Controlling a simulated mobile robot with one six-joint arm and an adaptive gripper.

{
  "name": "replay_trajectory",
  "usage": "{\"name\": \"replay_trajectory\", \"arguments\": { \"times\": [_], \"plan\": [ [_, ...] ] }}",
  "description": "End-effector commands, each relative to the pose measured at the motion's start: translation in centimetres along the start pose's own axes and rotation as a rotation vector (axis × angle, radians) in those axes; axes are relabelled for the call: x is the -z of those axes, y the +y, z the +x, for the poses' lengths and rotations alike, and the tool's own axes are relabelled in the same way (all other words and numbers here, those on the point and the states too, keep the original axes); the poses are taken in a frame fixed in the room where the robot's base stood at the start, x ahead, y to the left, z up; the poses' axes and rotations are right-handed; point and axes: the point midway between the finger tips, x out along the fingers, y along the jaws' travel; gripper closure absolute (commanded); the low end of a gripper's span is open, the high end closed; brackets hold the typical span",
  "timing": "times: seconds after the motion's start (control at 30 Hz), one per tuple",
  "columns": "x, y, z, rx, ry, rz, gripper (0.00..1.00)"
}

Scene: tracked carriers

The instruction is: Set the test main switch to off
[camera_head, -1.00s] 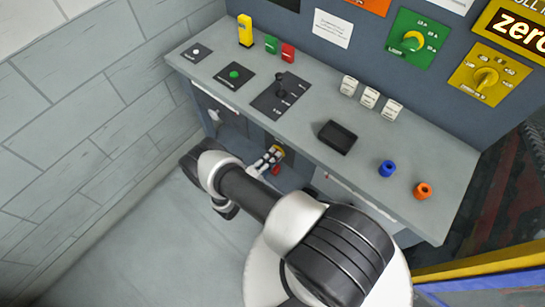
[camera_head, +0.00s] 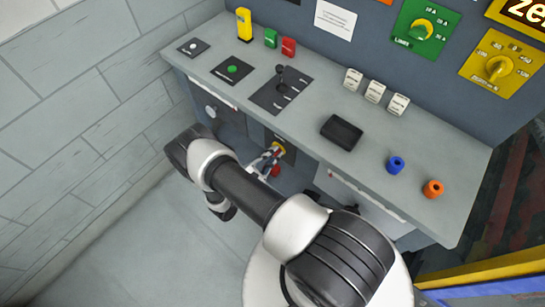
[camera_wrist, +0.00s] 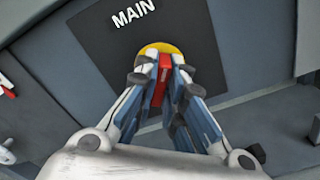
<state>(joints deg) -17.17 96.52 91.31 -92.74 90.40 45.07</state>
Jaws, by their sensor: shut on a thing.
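The main switch has a red handle (camera_wrist: 163,72) on a yellow disc (camera_wrist: 160,48), set on a dark plate marked MAIN (camera_wrist: 190,35) in the wrist view. My gripper (camera_wrist: 163,78) is shut on the red handle, one finger on each side of it. In the head view the yellow disc (camera_head: 278,148) shows on the front of the desk, below the desk top. My gripper (camera_head: 270,158) reaches it there, partly hidden behind my arm. The fingers cover part of the handle, so its exact angle is hard to tell.
The desk top (camera_head: 215,72) above carries a lever panel (camera_head: 281,90), a green button (camera_head: 232,69), a black box (camera_head: 341,132), and blue (camera_head: 396,165) and orange (camera_head: 432,189) knobs. A block wall (camera_head: 80,110) stands at left. The floor (camera_head: 130,260) is clear.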

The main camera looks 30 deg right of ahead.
Motion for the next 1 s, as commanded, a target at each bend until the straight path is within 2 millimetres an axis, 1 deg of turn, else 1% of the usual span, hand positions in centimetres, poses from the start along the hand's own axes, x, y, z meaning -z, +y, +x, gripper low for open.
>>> {"name": "replay_trajectory", "arguments": {
  "times": [0.3,0.5,0.8,1.0],
  "plan": [
    [0.17,-0.07,0.00,0.000,0.001,-0.292,1.00],
    [0.12,-0.02,0.00,0.000,0.001,-0.448,1.00],
    [0.06,-0.01,-0.01,0.000,0.002,-0.600,1.00],
    [0.04,-0.02,-0.01,0.000,0.002,-0.642,1.00]
  ]
}}
